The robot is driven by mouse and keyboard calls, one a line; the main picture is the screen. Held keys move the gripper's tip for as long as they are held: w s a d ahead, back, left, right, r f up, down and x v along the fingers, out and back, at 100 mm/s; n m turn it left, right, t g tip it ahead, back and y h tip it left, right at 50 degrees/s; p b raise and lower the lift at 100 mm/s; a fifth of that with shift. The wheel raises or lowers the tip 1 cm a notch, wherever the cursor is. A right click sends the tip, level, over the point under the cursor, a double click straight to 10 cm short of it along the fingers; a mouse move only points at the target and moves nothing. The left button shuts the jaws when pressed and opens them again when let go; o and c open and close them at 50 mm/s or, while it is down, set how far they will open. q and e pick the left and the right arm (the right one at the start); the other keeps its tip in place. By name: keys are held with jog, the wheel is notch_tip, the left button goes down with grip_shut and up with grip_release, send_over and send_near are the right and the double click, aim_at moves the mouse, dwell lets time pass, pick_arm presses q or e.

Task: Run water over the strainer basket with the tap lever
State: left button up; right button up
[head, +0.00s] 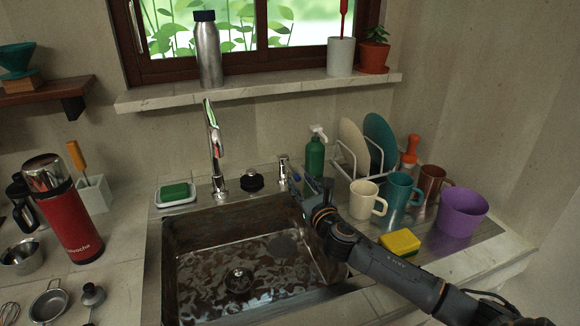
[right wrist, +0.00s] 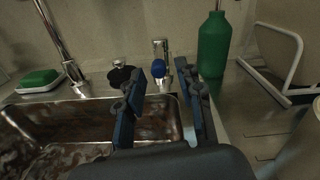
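The chrome faucet (head: 214,150) rises behind the sink; no stream shows at its spout. A small chrome tap lever post (head: 283,164) stands to its right; in the right wrist view the lever (right wrist: 158,68) has a blue end. My right gripper (head: 297,182) reaches over the sink's back right corner. In the right wrist view its two fingers (right wrist: 161,76) are apart and empty, with the blue end showing between their tips; contact cannot be told. A round metal piece (head: 238,279), possibly the strainer basket, sits in the sink bottom. My left gripper is not in view.
The steel sink (head: 165,262) has a rippled, reflective bottom. A dish rack (head: 345,160), mugs, a purple cup (head: 461,211) and a yellow sponge (head: 400,241) crowd the right counter.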

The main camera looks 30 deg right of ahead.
aim_at(285, 160)
jog(key=x, duration=0.9)
jog(key=shift+w, duration=0.25)
jog(key=shift+c, duration=0.4)
grip_shut()
